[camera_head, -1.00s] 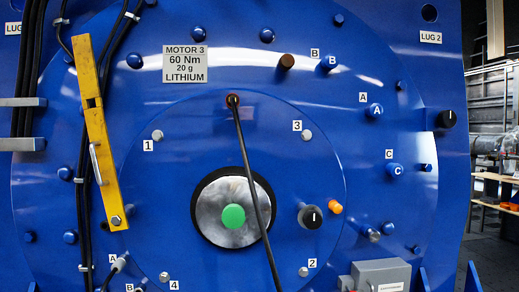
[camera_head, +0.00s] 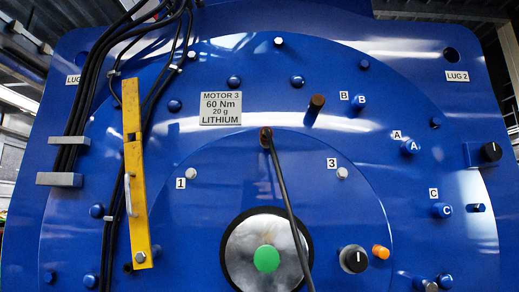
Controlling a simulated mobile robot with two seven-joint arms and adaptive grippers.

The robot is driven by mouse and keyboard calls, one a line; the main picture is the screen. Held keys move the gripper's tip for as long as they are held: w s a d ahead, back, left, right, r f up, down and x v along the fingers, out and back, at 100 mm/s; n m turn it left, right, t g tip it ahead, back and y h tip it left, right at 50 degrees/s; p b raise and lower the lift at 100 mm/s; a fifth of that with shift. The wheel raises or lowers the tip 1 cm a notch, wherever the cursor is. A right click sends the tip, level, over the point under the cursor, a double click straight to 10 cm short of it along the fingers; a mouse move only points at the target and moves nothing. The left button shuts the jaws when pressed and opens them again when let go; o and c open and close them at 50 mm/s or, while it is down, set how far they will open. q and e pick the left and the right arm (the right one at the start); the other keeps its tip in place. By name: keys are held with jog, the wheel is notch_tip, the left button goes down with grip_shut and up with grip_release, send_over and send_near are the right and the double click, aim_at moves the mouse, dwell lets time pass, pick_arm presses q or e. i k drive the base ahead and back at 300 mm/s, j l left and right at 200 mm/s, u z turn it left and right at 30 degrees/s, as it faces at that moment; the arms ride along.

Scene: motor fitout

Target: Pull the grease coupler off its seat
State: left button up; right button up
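What looks like the grease coupler is a small brown fitting (camera_head: 266,138) on the blue motor face, below the MOTOR 3 plate (camera_head: 221,108). A black hose (camera_head: 287,202) runs from it down and to the right, across the edge of the round metal hub, and out of the bottom of the picture. The fitting appears to be on its seat; the seat itself is hidden behind it. Neither of my grippers shows in the head view.
A yellow bar (camera_head: 136,199) with a handle stands at the left beside black cables (camera_head: 84,110). The hub (camera_head: 241,259) has a green centre.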

aim_at(263, 137)
jog(key=i+j, duration=0.2)
jog(key=j, duration=0.15)
jog(key=i+j, duration=0.15)
jog(key=j, duration=0.25)
jog(key=i+j, duration=0.2)
jog(key=j, duration=0.15)
jog(key=i+j, duration=0.15)
jog(key=j, duration=0.2)
jog(key=j+z, duration=0.1)
jog(key=z, duration=1.1)
jog(key=i+j, duration=0.05)
